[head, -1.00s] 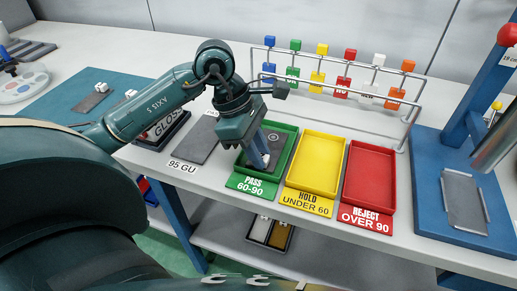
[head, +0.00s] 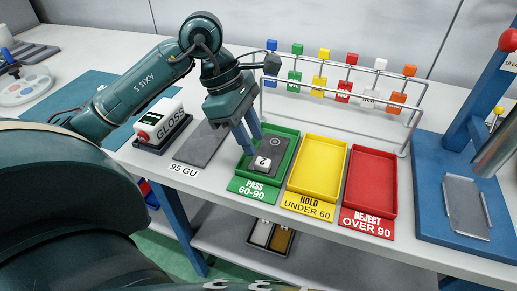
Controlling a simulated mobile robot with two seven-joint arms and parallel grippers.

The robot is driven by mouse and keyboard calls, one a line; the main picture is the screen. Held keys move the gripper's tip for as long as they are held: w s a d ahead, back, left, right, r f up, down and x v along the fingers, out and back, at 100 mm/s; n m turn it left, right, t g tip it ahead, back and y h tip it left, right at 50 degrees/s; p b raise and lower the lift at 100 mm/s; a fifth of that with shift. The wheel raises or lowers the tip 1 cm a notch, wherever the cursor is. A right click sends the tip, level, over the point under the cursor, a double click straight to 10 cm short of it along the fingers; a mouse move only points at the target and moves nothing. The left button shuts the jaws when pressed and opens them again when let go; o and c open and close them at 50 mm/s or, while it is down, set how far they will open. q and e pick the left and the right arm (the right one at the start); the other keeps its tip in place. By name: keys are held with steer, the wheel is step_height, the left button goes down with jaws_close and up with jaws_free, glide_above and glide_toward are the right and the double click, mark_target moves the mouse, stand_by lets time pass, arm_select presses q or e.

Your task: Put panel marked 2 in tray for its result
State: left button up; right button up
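The panel marked 2 (head: 275,146) is dark grey with a white 2 tag. It lies in the green tray (head: 245,174), whose label reads PASS 60-90. My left gripper (head: 248,146) is just above the left side of this tray, fingers pointing down and spread apart, with nothing between them. The yellow tray (head: 318,164), labelled HOLD UNDER 60, and the red tray (head: 370,180), labelled REJECT OVER 90, are empty. My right gripper is not in view.
A white gloss meter (head: 158,121) and a grey plate (head: 199,144) by a 95 GU label stand left of the trays. A wire rack (head: 407,139) with coloured tags stands behind them. A blue fixture (head: 430,205) is at right.

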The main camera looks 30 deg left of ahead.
arm_select(q)
steer(key=v, duration=0.7)
steer(key=shift+f, duration=0.1)
